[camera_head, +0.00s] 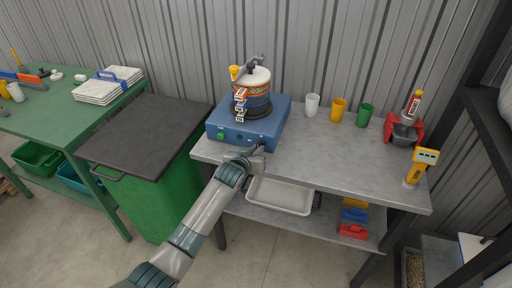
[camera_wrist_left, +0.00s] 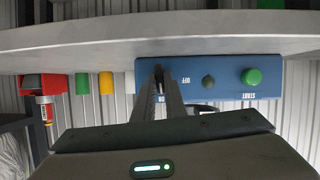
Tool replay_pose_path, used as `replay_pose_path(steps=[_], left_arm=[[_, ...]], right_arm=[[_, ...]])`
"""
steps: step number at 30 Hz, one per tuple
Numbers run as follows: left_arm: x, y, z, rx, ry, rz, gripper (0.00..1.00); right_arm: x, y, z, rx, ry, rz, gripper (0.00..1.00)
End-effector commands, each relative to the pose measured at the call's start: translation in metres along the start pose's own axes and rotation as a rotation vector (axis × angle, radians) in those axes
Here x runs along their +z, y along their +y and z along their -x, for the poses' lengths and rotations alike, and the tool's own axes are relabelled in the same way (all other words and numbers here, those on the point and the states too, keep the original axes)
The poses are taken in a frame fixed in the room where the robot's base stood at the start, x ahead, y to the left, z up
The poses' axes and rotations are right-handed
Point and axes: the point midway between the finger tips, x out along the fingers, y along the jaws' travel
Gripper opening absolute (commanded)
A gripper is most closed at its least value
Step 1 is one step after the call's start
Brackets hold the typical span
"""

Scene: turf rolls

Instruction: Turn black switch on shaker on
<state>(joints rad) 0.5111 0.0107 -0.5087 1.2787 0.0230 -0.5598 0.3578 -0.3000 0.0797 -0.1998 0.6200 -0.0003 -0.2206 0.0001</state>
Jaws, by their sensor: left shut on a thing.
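The blue shaker (camera_head: 240,130) stands at the left end of the grey workbench, with a strapped sieve stack (camera_head: 254,88) on top. Its front panel shows upside down in the left wrist view (camera_wrist_left: 228,90), with a green button (camera_wrist_left: 251,76), a dark round knob (camera_wrist_left: 208,82) and white lettering, including OFF. My left gripper (camera_head: 258,149) is at the panel's right end in the head view. Its fingers (camera_wrist_left: 160,76) are shut on the black switch (camera_wrist_left: 158,69), which they mostly hide. I cannot tell which way the switch is set. My right gripper is not in view.
White (camera_head: 312,104), yellow (camera_head: 338,109) and green (camera_head: 365,114) cups stand along the bench's back. A green bin (camera_head: 165,185) stands left. The bench's front middle (camera_head: 335,160) is clear.

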Motion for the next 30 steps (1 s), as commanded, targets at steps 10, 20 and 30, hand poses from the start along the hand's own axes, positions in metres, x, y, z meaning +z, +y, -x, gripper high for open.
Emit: replay_pose_path(steps=[10, 20, 30], left_arm=[[0.0019, 0.0013, -0.0001, -0.044, -0.003, -0.105, 0.0], [0.0022, 0.0008, -0.0002, -0.047, -0.003, -0.113, 0.0], [0.0012, 0.001, -0.0002, -0.046, -0.001, -0.111, 0.3]], right_arm=[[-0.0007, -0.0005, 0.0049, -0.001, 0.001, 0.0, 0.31], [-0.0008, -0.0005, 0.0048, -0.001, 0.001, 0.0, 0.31], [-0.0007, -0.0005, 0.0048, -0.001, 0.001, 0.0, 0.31]])
